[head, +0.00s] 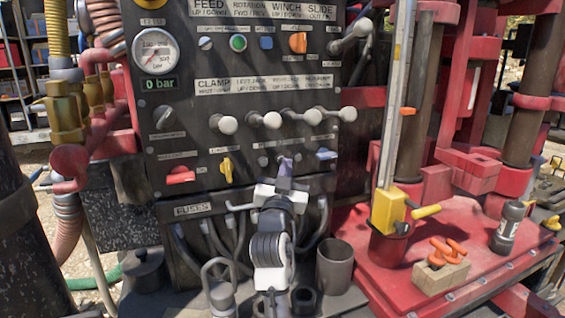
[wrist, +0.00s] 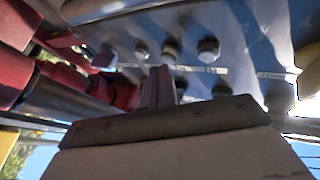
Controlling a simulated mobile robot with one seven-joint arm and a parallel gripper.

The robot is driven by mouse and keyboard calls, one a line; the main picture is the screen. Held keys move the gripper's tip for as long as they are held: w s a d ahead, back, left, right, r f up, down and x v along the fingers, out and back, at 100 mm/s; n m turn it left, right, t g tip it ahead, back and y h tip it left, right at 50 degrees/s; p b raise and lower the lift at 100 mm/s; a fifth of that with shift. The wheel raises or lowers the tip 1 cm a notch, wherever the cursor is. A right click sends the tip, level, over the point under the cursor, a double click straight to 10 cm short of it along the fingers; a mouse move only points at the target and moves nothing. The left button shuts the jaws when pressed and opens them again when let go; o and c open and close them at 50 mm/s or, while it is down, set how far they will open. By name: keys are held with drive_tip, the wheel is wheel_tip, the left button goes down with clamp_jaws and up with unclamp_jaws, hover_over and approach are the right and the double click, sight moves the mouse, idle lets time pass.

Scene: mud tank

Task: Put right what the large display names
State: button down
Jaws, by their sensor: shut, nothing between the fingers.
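The dark control panel (head: 235,100) fills the middle of the head view. A round pressure gauge (head: 156,50) sits at its upper left, above a small green readout (head: 158,84) that reads 0 bar. No large display that names a fault shows in either view. Several white-knobbed levers (head: 270,120) stand in a row across the panel. Below them are a red handle (head: 180,175), a yellow handle (head: 226,168) and a blue handle (head: 326,154). My gripper (head: 285,166) is shut and empty before the panel's lower part; its fingers also show in the wrist view (wrist: 158,87).
Above the levers are a green button (head: 238,43) and an orange switch (head: 298,42). A yellow-handled tool (head: 388,212) stands in a red holder at the right. A wooden block with orange rings (head: 440,275) and a dark cylinder (head: 508,227) stand on the red deck (head: 365,275).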

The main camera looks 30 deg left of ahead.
drive_tip(key=shift+w+a, duration=0.3)
drive_tip(key=shift+a, duration=0.05)
idle(0.4)
drive_tip(key=shift+d, duration=0.1)
idle(0.3)
drive_tip(key=shift+s+d, duration=0.6)
drive_tip(key=shift+d, duration=0.05)
drive_tip(key=shift+d, duration=0.1)
drive_tip(key=s+d, duration=0.1)
drive_tip(key=d, duration=0.1)
drive_tip(key=s+d, duration=0.1)
drive_tip(key=s, duration=0.1)
drive_tip(key=shift+d, duration=0.35)
